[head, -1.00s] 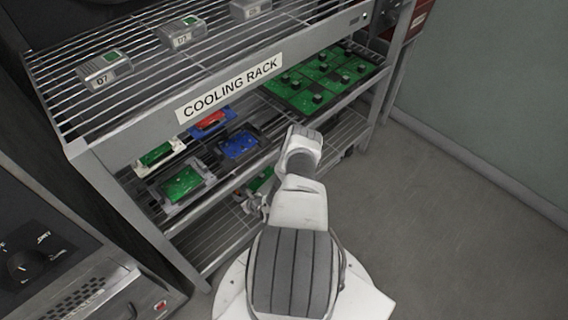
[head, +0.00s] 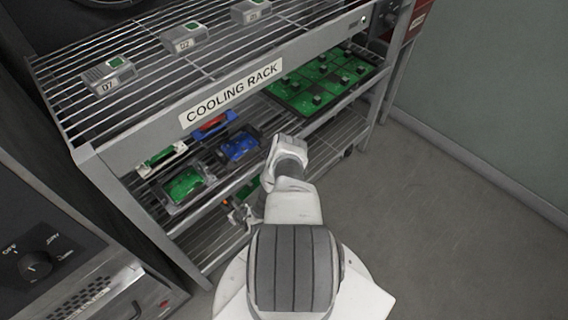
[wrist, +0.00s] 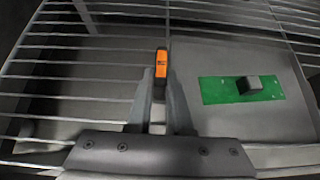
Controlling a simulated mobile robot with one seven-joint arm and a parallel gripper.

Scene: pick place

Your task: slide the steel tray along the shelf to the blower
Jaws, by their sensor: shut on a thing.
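The steel tray (wrist: 215,58) is a flat grey plate on the wire shelf in the wrist view. A green board with a dark block (wrist: 243,88) lies on its right part. An orange tab with a dark band (wrist: 161,66) stands between my fingertips. My gripper (wrist: 160,82) is shut on this tab, which appears to belong to the tray. In the head view my gripper (head: 238,213) is at the front of the lower shelf, with the green board (head: 248,188) just behind it. My arm hides much of the tray there. I cannot identify the blower for sure.
The cooling rack's middle shelf holds a green board (head: 185,183), blue pieces (head: 238,147) and a large green panel (head: 318,82) above my gripper. Grey boxes (head: 108,74) sit on top. A unit with a dial (head: 36,264) stands at left. The floor at right is clear.

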